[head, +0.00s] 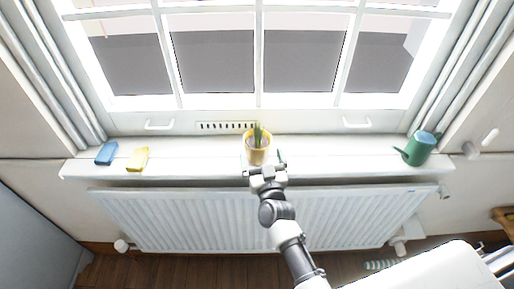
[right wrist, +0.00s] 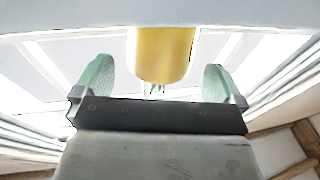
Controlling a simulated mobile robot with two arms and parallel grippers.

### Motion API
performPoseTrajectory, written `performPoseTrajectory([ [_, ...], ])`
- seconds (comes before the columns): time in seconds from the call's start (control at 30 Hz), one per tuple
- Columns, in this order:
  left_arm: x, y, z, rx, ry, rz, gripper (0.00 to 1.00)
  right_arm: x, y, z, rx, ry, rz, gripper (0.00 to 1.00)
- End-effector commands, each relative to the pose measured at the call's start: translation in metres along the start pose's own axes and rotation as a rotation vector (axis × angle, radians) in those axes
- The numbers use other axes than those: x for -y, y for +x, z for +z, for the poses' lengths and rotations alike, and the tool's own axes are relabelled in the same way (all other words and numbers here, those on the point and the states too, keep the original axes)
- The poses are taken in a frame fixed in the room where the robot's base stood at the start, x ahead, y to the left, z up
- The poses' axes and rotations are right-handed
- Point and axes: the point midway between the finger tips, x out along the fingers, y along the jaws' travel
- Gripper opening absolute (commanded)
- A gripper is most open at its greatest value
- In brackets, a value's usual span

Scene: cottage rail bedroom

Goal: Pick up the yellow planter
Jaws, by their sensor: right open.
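The yellow planter (head: 257,154) holds a small green plant and stands upright on the white windowsill, near its middle. My right gripper (head: 265,164) is at the sill's front, right by the planter. In the right wrist view the yellow planter (right wrist: 163,55) shows between the two green-padded fingers of my open right gripper (right wrist: 157,78), with a gap on each side. The view looks upside down, and the planter's far end is cut off by a pale band. My left gripper is not in view.
On the windowsill (head: 330,150) lie a blue block (head: 106,153) and a yellow block (head: 138,159) at the left. A green watering can (head: 420,148) stands at the right end. A white radiator (head: 170,215) is below the sill. The sill beside the planter is clear.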

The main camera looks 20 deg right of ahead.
Motion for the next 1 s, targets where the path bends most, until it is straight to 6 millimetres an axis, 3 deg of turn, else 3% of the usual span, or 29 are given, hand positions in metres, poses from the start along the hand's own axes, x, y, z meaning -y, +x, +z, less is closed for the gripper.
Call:
performPoseTrajectory([
  [0.3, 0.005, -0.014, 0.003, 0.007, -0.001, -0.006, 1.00, 0.001, 0.044, -0.006, 0.000, -0.002, -0.001, 1.00],
  [0.6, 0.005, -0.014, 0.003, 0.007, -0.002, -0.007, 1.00, 0.001, 0.049, -0.005, 0.000, -0.001, 0.000, 1.00],
  [0.63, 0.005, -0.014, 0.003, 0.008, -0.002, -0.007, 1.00, 0.001, 0.049, -0.005, 0.000, -0.001, 0.000, 0.98],
  [0.87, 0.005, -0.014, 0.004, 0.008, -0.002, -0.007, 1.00, 0.001, 0.049, -0.005, 0.001, -0.001, 0.000, 0.63],
  [1.0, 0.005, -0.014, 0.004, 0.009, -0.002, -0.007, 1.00, 0.001, 0.049, -0.006, -0.001, -0.001, 0.000, 0.63],
])
